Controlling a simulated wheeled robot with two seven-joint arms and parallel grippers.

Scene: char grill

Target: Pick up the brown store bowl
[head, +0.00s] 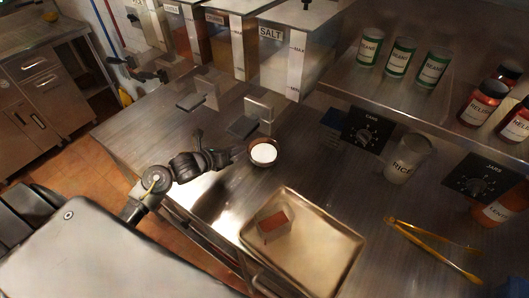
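A small brown bowl (263,164) with white contents stands upright on the steel counter, in the middle of the head view. My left gripper (236,153) reaches in from the left, with its fingers at the left side of the bowl. The fingers are small and dark, and I cannot tell whether they touch the bowl or how far apart they are. My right gripper is not in view.
A metal tray (335,243) holding a small box with reddish contents (273,223) lies in front of the bowl. Dispensers, one labelled SALT (290,60), hang behind. A jar of rice (404,160) and yellow tongs (432,250) are at right. Counter left of the bowl is mostly clear.

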